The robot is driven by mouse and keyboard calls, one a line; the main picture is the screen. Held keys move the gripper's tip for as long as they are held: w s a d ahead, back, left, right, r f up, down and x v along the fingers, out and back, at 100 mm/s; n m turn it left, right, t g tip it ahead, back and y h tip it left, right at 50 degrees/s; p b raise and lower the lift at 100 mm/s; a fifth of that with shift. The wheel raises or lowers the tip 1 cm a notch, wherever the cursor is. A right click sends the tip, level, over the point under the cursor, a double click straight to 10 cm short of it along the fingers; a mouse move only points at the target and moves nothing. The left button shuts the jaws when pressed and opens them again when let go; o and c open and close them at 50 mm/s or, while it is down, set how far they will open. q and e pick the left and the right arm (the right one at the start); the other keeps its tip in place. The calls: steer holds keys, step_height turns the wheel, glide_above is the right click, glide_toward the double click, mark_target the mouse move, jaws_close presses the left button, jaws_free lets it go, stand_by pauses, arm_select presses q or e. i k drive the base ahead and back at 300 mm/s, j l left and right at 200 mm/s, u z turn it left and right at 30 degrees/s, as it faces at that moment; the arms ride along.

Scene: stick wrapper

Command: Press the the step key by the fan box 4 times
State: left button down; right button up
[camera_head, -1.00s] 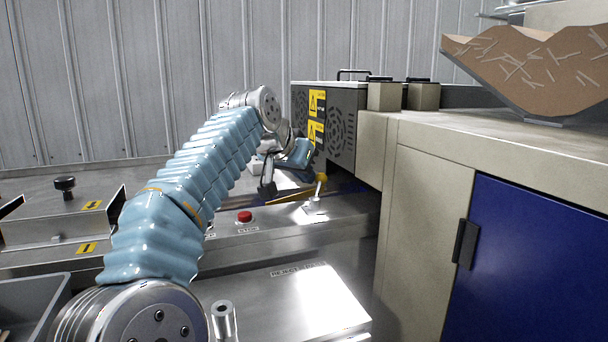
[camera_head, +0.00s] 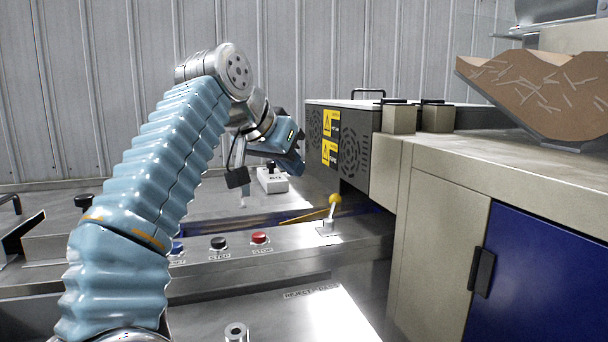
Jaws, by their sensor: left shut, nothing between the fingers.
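The fan box (camera_head: 371,150) is a dark grey housing with round grilles and yellow warning labels, right of centre. My left gripper (camera_head: 291,165) is shut and empty. It appears above and slightly right of the white box, beside the fan box, apart from the key as far as I can tell. Its fingertips are dark and partly hidden by the hand. My right gripper is out of view.
On the front rail are a red button (camera_head: 259,238), a black button (camera_head: 218,243), a blue button (camera_head: 177,248) and a yellow-knobbed lever (camera_head: 334,200). A beige cabinet (camera_head: 430,215) blocks the right side. A tray of sticks (camera_head: 545,88) sits above it.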

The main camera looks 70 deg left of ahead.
mark_target(217, 242)
steer(key=k+l, duration=1.25)
